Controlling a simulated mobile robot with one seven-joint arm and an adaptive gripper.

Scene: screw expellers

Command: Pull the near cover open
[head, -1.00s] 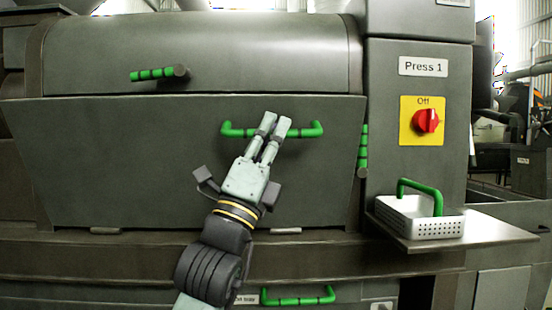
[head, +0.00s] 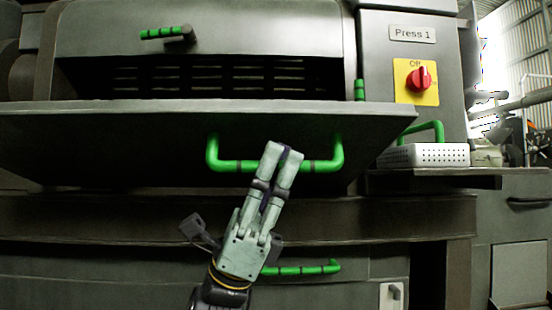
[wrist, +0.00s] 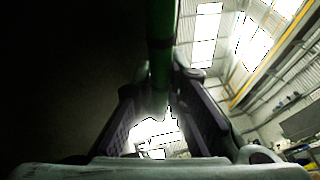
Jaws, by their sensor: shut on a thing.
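The near cover (head: 90,135) of the press is a wide dark grey panel. In the head view it is tilted outward and down, with a dark slatted opening showing above it. Its green bar handle (head: 228,165) runs along its front face. My gripper (head: 284,158) is shut on the handle bar near its right half. In the wrist view the green handle (wrist: 161,40) passes between the two fingers (wrist: 160,105). The dark underside of the cover fills the left of that view.
A red switch (head: 420,78) on a yellow plate sits at the right, under the Press 1 label. A white perforated basket (head: 425,155) with a green handle stands on a side shelf. A lower green handle (head: 310,269) is just below my gripper.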

